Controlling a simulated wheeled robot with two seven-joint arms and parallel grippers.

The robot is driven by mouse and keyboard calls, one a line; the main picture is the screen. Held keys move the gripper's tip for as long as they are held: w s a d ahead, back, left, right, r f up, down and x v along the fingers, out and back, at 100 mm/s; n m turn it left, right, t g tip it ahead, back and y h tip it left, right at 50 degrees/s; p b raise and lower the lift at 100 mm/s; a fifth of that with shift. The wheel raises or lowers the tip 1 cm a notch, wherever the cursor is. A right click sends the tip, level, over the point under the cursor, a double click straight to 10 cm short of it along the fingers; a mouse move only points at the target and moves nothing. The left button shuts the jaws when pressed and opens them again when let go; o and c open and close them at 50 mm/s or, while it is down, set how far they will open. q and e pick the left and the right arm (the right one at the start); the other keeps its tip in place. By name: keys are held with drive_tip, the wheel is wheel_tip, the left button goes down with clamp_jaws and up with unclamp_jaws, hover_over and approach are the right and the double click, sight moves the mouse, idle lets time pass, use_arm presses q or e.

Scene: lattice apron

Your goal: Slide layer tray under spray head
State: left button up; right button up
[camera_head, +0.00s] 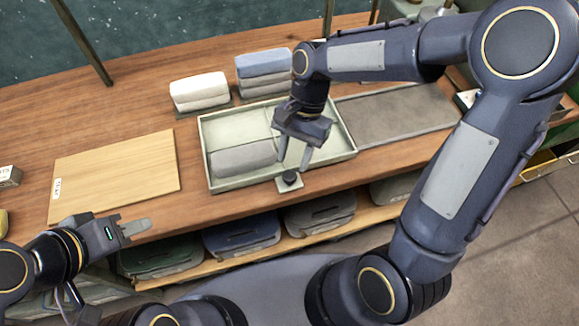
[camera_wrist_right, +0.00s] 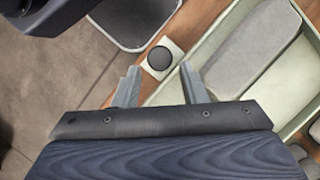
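The layer tray (camera_head: 205,140) is a pale green, shallow, divided tray on the wooden table. A grey block (camera_head: 243,158) lies in its front left compartment. A tab with a black knob (camera_head: 290,178) sticks out from its front edge. My right gripper (camera_head: 292,160) is open above the tray's front edge, close to the knob. In the right wrist view, the knob (camera_wrist_right: 160,58) shows just beyond and between the open fingertips (camera_wrist_right: 160,71), with nothing held. My left gripper (camera_head: 143,226) is at the table's front left edge; its finger gap is unclear. I cannot make out the spray head.
A grey flat strip (camera_head: 395,113) extends right of the tray. White (camera_head: 199,91) and blue-grey (camera_head: 264,68) folded stacks stand behind the tray. A wooden board (camera_head: 115,175) lies on the left. Several dark folded bundles (camera_head: 241,233) sit on a shelf below.

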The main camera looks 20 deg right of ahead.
sight(290, 174)
drive_tip(key=shift+x, duration=2.1)
clamp_jaws()
